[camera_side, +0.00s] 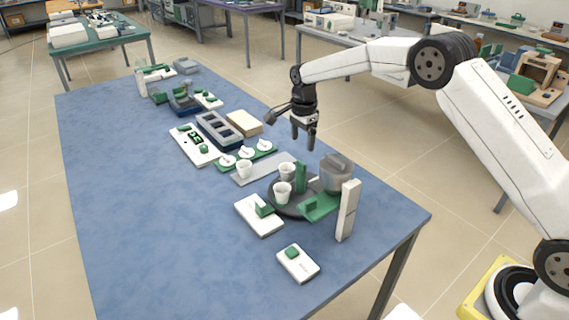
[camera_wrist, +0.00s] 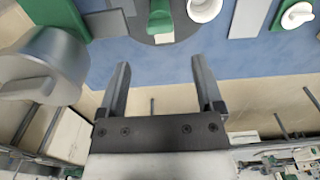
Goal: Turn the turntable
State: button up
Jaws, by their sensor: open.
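The turntable (camera_side: 285,207) is a dark round disc near the right end of the blue table in the side view. Two white cups (camera_side: 286,172) and an upright green piece (camera_side: 301,177) stand on or at it. In the wrist view part of the turntable (camera_wrist: 140,25) shows at the top, with the green piece (camera_wrist: 160,17) and a white cup (camera_wrist: 203,9). My gripper (camera_side: 304,146) hangs above the table's far edge, behind the turntable and apart from it. In the wrist view my gripper (camera_wrist: 160,70) has its fingers apart with nothing between them.
A grey pot-like vessel (camera_side: 337,172) and an upright white block (camera_side: 347,210) stand right of the turntable. A white box with a green part (camera_side: 259,215) lies in front. A grey plate (camera_side: 265,168) with a cup lies behind. The table's left front is clear.

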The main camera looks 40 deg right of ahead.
aim_at(302, 162)
jog(key=shift+f, duration=0.15)
jog(key=shift+f, duration=3.75)
grip_shut()
